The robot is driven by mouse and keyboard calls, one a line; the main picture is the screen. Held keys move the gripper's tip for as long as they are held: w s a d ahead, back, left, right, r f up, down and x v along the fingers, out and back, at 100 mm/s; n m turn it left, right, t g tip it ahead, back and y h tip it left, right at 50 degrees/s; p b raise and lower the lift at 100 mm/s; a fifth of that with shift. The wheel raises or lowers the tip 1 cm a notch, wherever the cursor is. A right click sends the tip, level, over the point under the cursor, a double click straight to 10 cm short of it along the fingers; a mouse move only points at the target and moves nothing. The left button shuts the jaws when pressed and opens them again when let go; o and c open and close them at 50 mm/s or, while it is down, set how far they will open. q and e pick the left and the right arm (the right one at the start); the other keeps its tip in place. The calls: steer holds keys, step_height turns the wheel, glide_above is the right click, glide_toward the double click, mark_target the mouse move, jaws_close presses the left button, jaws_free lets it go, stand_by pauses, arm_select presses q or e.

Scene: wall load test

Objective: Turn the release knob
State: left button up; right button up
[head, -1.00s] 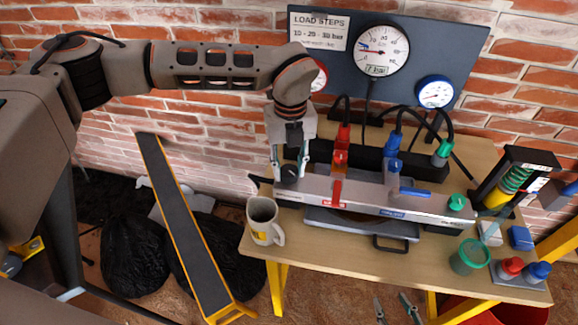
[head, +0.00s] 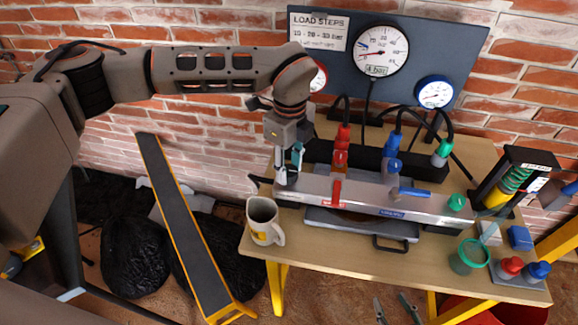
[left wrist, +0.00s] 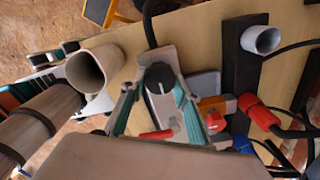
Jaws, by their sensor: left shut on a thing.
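The release knob (head: 286,178) is a dark round knob at the left end of the grey metal block on the bench. In the left wrist view the knob (left wrist: 159,88) shows a pale line on its top and sits between my two fingers. My left gripper (head: 287,172) comes down from above and is shut on the knob. My right gripper (head: 393,301) shows only its two fingertips at the bottom edge, apart, with nothing seen between them.
The big gauge (head: 380,50) displays 4 bar. Red (head: 337,190) and blue (head: 414,192) valve handles and a green knob (head: 457,202) are on the block. A mug (head: 263,221) stands close at the front left. A green cup (head: 469,257) stands front right.

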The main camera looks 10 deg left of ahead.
mark_target(290, 170)
arm_select(q)
steer(key=shift+w+r, duration=0.1)
stand_by(0.3)
steer(key=o, duration=1.1)
step_height(290, 170, up, 12)
